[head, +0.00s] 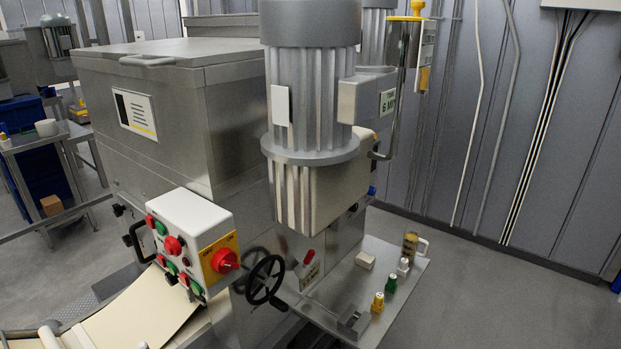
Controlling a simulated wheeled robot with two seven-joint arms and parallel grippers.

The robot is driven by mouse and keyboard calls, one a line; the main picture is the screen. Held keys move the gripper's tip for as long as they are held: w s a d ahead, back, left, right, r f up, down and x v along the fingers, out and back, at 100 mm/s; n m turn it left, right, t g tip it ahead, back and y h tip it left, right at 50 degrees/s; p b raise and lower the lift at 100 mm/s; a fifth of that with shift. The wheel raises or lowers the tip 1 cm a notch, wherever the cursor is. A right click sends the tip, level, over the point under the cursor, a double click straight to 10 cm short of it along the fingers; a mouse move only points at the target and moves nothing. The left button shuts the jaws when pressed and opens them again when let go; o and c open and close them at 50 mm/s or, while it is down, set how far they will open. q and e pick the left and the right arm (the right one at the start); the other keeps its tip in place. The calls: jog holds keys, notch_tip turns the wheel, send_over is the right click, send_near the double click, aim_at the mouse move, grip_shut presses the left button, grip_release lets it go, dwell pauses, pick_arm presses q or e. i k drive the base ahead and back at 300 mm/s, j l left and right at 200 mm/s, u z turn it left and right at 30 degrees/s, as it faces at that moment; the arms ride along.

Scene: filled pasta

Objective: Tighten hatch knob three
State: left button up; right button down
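A steel machine (225,125) with a large hopper fills the left and middle of the head view. A small black knob (118,210) sits on its lower left side, beside a black looped handle (133,243). Another dark knob-like part (171,279) shows lower down, next to the control box. The hatch itself is mostly hidden behind the control box, and I cannot tell which knob is number three or how tight any is. Neither of my grippers is in view.
A white control box (193,228) with buttons and a red rotary switch juts out in front. A black handwheel (266,279) stands right of it. A steel side table (375,270) holds small bottles and a jug. A pale dough sheet (145,312) lies below. Open floor is at right.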

aim_at(126, 239)
jog(key=u, duration=1.25)
